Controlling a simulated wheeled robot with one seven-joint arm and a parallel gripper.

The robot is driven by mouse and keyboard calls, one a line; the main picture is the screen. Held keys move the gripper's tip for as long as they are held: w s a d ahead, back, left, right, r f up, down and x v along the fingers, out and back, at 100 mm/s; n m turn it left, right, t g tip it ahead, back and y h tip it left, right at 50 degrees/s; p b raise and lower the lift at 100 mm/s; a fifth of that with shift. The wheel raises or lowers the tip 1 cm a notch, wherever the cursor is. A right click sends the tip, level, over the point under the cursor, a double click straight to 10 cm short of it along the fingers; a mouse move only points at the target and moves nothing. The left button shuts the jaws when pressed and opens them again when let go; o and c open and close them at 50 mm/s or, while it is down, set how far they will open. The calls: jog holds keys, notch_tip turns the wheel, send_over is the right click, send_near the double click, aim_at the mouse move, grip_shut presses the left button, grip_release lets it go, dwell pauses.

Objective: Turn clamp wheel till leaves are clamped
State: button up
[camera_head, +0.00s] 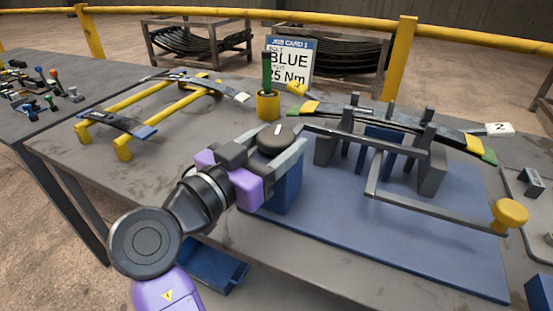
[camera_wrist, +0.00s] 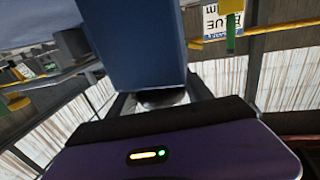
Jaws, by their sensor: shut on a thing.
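The clamp wheel (camera_head: 278,138) is a dark round knob on top of a blue post (camera_head: 288,187) at the left end of the clamp fixture. My gripper (camera_head: 279,147) reaches it from the front left, with its grey fingers on both sides of the wheel, shut on it. In the wrist view the dark wheel (camera_wrist: 162,97) shows partly between the fingers, next to the blue post (camera_wrist: 130,45). The spring leaves (camera_head: 395,120), dark with yellow and green ends, lie across the grey clamp uprights (camera_head: 421,140). Whether they are pressed tight cannot be told.
A grey bar with a yellow knob (camera_head: 510,215) extends at the right front. A yellow rack (camera_head: 165,93) with leaves stands at the left. A job card (camera_head: 289,62) reading "BLUE 25 Nm" stands behind a yellow cup (camera_head: 268,105). A blue tray (camera_head: 213,265) lies below my arm.

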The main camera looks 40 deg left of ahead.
aim_at(260, 151)
jog(key=shift+f+m+h+b, duration=0.1)
jog(key=shift+m+h+b, duration=1)
jog(key=shift+h, duration=0.8)
jog(key=o, duration=1.4)
jog(key=shift+c, duration=0.2)
jog(key=shift+s+a+p, duration=0.1)
jog(key=shift+s+a, duration=0.15)
jog(key=shift+s, duration=1)
jog(key=shift+s+a+p, duration=0.1)
jog(key=shift+s+a, duration=0.2)
jog(key=shift+s, duration=1)
jog(key=shift+s+a+p, duration=0.1)
jog(key=shift+s+a, duration=0.15)
jog(key=shift+s, duration=1)
